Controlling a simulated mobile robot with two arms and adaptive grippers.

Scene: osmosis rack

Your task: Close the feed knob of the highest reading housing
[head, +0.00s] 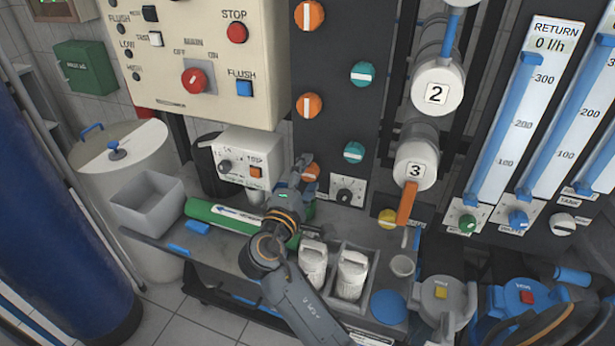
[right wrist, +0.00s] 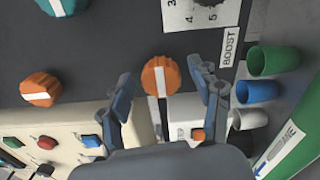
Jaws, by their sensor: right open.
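The feed knobs seem to be the orange column on the dark panel: top (head: 309,15), middle (head: 309,105) and lowest (head: 311,171). The top two have upright white bars. My right gripper (head: 302,168) is open at the lowest one and partly hides it. In the right wrist view, that orange knob (right wrist: 160,76) sits between the open fingertips (right wrist: 168,86); its bar runs crosswise to that of the other orange knob (right wrist: 41,89). Teal knobs (head: 361,74) stand to the right. Housings 2 (head: 436,94) and 3 (head: 416,172) hang farther right. My left gripper is not in view.
A small white switch box (head: 240,163) stands left of the gripper. A green tube (head: 222,216) lies on the bench below. A boost dial (head: 347,192) is close right. White bottles (head: 313,262) stand in front, beside my arm. Flow meters (head: 516,117) are at right.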

